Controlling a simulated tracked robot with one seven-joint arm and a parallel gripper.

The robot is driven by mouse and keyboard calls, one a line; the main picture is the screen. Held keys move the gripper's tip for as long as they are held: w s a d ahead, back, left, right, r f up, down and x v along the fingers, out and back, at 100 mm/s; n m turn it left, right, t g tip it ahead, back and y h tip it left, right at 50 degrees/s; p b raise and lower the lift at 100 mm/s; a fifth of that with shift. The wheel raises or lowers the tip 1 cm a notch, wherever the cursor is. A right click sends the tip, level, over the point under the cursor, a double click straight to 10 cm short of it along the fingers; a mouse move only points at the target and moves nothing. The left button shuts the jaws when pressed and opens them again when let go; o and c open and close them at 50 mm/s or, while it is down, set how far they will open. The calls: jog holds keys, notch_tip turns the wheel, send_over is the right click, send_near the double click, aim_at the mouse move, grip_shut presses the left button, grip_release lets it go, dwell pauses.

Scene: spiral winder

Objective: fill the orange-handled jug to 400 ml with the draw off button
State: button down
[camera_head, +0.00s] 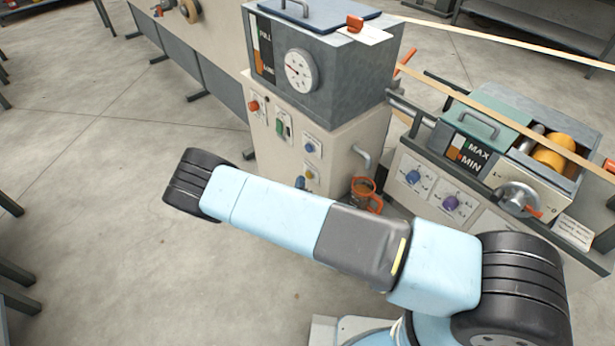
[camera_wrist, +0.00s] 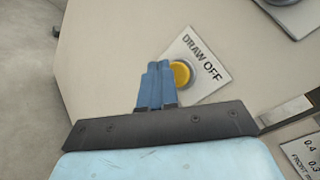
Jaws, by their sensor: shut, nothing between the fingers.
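The yellow draw off button (camera_wrist: 181,73) sits on a white plate marked DRAW OFF in the wrist view. It also shows small on the front of the pale cabinet in the head view (camera_head: 309,175). My gripper (camera_wrist: 158,66) has its blue fingers shut together, empty, with the tips just left of the button. I cannot tell whether they touch the panel. In the head view my gripper (camera_head: 300,182) is at the cabinet's lower front. The orange-handled jug (camera_head: 364,194) stands under the grey spout (camera_head: 364,158). My arm hides part of its surroundings, and its liquid level is not readable.
Above the button are a blue knob (camera_head: 310,148), a green switch (camera_head: 281,128) and a red knob (camera_head: 254,106). A grey tank with a dial (camera_head: 301,70) sits on top. A second machine with rollers (camera_head: 552,158) stands at right. Open concrete floor lies at left.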

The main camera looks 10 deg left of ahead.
jog(key=s+a, duration=0.3)
jog(key=shift+s+a, duration=0.1)
jog(key=shift+s, duration=0.3)
jog(key=shift+s, duration=0.1)
dwell(1.2)
